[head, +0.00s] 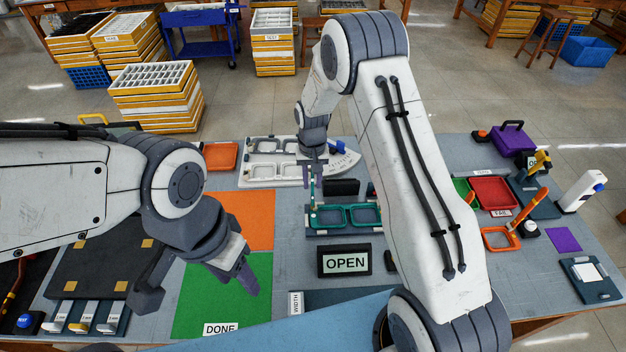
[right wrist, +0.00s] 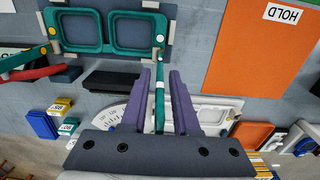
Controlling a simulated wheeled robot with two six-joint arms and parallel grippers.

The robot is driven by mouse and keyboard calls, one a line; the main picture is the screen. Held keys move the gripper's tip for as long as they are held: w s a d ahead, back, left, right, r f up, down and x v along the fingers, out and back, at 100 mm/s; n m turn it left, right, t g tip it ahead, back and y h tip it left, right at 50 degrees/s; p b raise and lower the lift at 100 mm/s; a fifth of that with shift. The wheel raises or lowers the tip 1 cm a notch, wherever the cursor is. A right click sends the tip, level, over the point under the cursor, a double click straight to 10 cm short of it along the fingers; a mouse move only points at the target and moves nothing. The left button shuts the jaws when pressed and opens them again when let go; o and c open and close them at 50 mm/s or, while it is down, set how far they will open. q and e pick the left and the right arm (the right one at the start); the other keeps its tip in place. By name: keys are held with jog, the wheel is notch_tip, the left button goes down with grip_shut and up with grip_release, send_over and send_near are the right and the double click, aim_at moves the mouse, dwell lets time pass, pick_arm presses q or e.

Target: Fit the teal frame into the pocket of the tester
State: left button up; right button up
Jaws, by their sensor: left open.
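The teal frame (head: 345,216) lies with its two lens rims in a dark fixture on the table, and it also shows at the top of the right wrist view (right wrist: 105,32). One teal temple (right wrist: 160,95) extends from its hinge between the purple fingers of my right gripper (right wrist: 159,72). Narrow gaps show on both sides of the temple, so the fingers look open around it. The white tester board (head: 272,175) with frame-shaped outlines and a fan-shaped scale is behind the fixture, partly hidden by my right arm. My left gripper (head: 203,288) is open and empty over the green DONE mat (head: 215,318).
An OPEN sign (head: 344,262) stands in front of the fixture. An orange mat (head: 248,218) and an orange tray (head: 221,156) are to the left. A red FAIL tray (head: 492,193) and an orange frame (head: 500,238) are to the right. A black block (right wrist: 110,80) is near the right gripper.

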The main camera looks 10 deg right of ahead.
jog(key=shift+r, duration=0.1)
notch_tip(320, 180, up, 12)
jog(key=shift+f+b, duration=0.15)
jog(key=shift+b, duration=1.1)
jog(key=s+a+r+n, duration=0.3)
jog(key=s+a, duration=0.2)
jog(key=s, duration=0.3)
jog(key=s+a+r+n, duration=0.2)
jog(key=s+a+r, duration=0.3)
jog(key=s, duration=0.4)
jog(key=s+f+n+y, duration=0.1)
jog(key=s+n, duration=0.3)
jog(key=s, duration=1.1)
jog(key=shift+s+f+n, duration=0.3)
jog(key=shift+f, duration=0.25)
